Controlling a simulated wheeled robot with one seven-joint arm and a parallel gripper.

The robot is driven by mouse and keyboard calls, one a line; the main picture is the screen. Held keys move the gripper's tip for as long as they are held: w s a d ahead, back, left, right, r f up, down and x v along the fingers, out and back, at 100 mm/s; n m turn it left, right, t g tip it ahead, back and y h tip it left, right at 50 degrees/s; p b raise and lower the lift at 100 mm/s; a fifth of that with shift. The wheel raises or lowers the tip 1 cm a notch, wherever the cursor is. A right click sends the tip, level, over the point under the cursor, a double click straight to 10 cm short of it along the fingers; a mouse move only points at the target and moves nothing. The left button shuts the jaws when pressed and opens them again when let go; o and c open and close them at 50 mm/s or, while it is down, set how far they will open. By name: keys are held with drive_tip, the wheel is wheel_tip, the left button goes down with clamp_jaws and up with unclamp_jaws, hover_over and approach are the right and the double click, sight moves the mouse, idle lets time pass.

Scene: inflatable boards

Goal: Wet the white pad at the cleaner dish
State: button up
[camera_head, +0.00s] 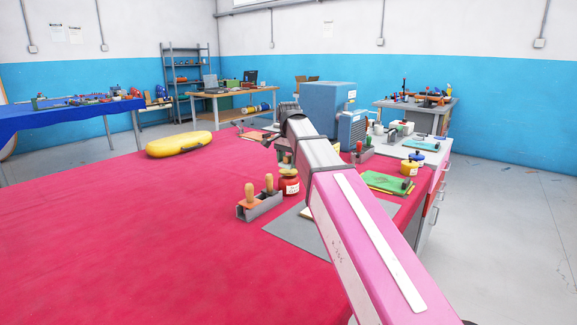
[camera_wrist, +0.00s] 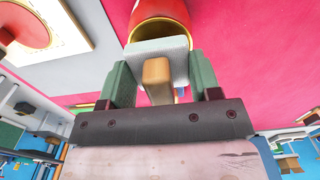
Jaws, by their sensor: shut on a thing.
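My gripper (camera_wrist: 157,78) is shut on the wooden handle of the white pad (camera_wrist: 178,46) in the wrist view. The pad's pale block lies between and just beyond the green fingers. A red round vessel with a golden rim (camera_wrist: 160,12), seemingly the cleaner dish, is directly beyond the pad. The pad overlaps its rim in the picture; I cannot tell whether they touch. In the head view a red pot with a white label (camera_head: 290,185) stands on the red table, just below my gripper (camera_head: 284,158), which my arm partly hides.
A grey holder with wooden-handled tools (camera_head: 262,205) stands left of the pot. A grey mat (camera_head: 290,236) lies in front, partly behind my arm. A blue machine (camera_head: 327,105) stands behind. A yellow inflatable (camera_head: 179,144) lies far left. The red table's left side is clear.

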sight(288, 155)
drive_tip(key=shift+r, duration=2.15)
